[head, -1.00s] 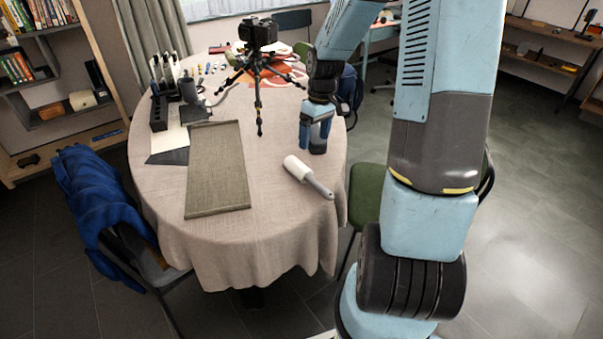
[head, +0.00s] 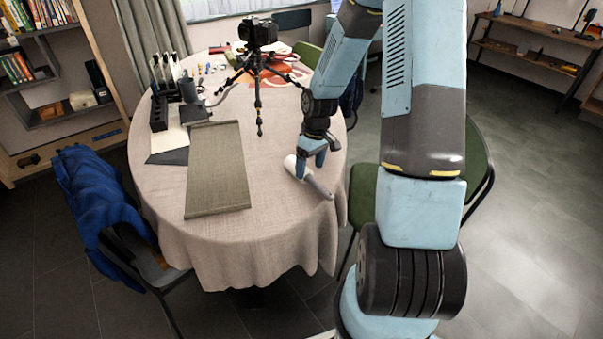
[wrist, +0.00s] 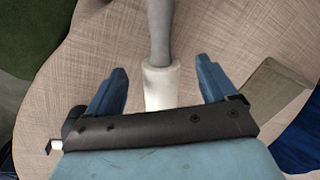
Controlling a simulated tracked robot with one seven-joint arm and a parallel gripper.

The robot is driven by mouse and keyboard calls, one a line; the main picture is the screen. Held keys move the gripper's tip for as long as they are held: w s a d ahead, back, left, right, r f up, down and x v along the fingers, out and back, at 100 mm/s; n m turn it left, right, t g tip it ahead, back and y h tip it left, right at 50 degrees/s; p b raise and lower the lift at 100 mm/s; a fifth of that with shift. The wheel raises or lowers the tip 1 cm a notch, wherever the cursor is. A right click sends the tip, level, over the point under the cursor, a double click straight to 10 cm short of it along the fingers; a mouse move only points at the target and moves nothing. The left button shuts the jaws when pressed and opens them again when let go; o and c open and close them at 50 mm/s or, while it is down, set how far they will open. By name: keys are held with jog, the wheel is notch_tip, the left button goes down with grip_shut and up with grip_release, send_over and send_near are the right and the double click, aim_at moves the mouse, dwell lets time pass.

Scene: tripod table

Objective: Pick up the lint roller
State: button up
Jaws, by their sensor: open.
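The lint roller lies on the round table (head: 240,262), with a white roll (head: 290,164) and a grey handle (head: 319,187) that points toward the table's right front edge. My gripper (head: 308,168) is over the white roll and partly hides it in the head view. In the wrist view my gripper (wrist: 163,85) is open, with a blue finger on each side of the white roll (wrist: 160,86). The grey handle (wrist: 160,30) runs away from the gripper toward the top of that view. The fingers do not visibly press on the roll.
A rolled-edge mat (head: 217,170) lies left of the roller. A camera on a tripod (head: 258,70) stands farther back. A black organizer (head: 158,110) is at the left. A blue-draped chair (head: 95,205) and a green chair (head: 362,195) flank the table. The front tabletop is clear.

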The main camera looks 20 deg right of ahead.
aim_at(309, 173)
jog(key=shift+a+f, duration=0.2)
jog(key=shift+f, duration=1.5)
jog(key=shift+c, duration=0.2)
jog(key=c, duration=1.3)
jog(key=shift+o, duration=0.2)
jog(key=shift+r, duration=0.1)
